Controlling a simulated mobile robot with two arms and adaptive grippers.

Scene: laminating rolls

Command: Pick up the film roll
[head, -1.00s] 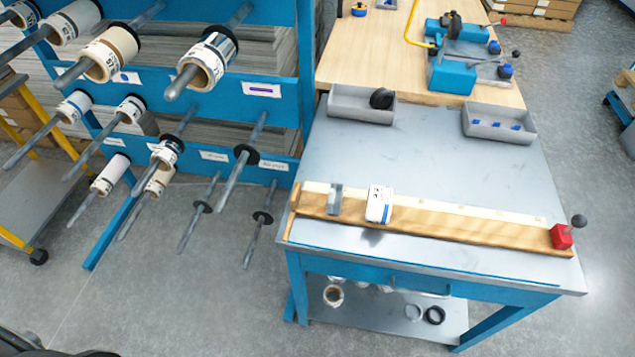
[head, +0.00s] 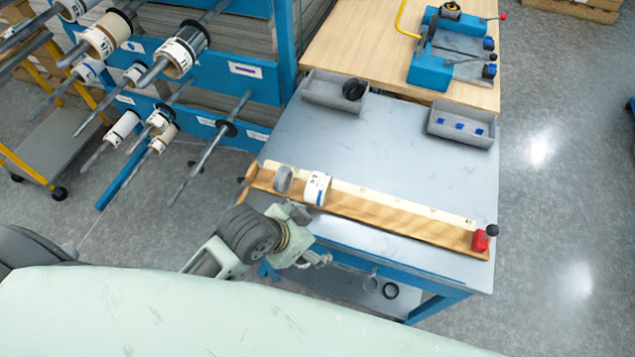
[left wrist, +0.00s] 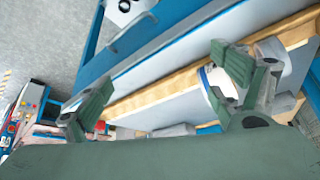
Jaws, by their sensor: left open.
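A white film roll with dark print (head: 317,188) sits on the wooden rail fixture (head: 385,215) on the grey-topped table, beside a grey block (head: 284,178). My left gripper (head: 318,256) is open and empty at the table's front edge, in front of and apart from the roll. In the left wrist view, the open fingers (left wrist: 165,82) stand wide apart. The roll (left wrist: 221,84) shows partly behind the right-hand finger, which hides some of it. My right gripper is not in view.
A red clamp with a black knob (head: 481,240) stands at the rail's right end. Grey bins (head: 335,95) and (head: 461,127) stand at the table's back. A blue rack with rolls on spindles (head: 207,65) stands left. The tabletop behind the rail is mostly clear.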

